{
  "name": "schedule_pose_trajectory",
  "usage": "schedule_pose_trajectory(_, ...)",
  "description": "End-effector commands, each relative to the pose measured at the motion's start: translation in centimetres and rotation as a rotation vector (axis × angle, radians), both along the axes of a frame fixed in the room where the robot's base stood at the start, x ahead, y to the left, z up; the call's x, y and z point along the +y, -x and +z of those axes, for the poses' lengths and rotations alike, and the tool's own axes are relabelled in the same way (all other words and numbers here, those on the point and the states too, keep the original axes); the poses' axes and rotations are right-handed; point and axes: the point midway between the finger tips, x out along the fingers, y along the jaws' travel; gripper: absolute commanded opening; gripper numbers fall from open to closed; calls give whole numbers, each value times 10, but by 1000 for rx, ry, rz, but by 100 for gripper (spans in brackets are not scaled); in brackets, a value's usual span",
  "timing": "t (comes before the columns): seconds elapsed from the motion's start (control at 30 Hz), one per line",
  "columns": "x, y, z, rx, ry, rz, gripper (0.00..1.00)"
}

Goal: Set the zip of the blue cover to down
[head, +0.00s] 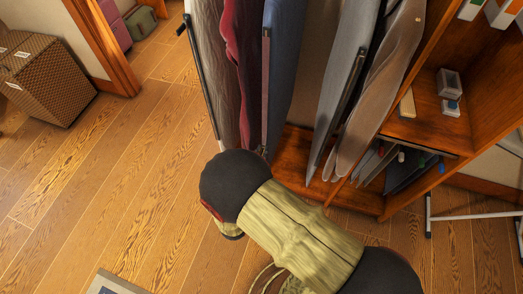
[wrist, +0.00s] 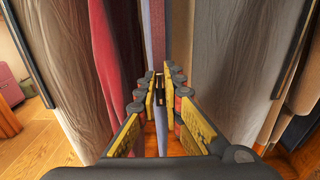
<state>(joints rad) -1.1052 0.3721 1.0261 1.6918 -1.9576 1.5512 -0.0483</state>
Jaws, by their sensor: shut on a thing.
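The blue cover (head: 284,70) hangs in the wardrobe in the head view, between a dark red cover and a grey-blue one. A mauve strip (head: 265,85) runs down its front edge; it also shows in the wrist view (wrist: 158,35). My gripper (wrist: 159,88) is shut on a small dark zip pull at the low end of this strip. The fingers hide most of the pull. In the head view my arm hides the gripper, low in front of the cover.
A dark red cover (head: 241,70) hangs close on the left, with a grey one (head: 209,70) beyond it. A grey-blue cover (head: 341,70) hangs to the right. Wooden shelves (head: 423,128) stand at right. The floor (head: 130,180) at left is largely clear.

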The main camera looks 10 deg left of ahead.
Motion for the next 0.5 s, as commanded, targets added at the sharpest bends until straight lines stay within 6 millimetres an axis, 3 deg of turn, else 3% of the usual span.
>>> schedule_pose_trajectory(0.23,0,0,0,0,0,0,0)
schedule_pose_trajectory(0.27,0,0,0,0,0,0,9)
schedule_pose_trajectory(0.5,0,0,0,0,0,0,22)
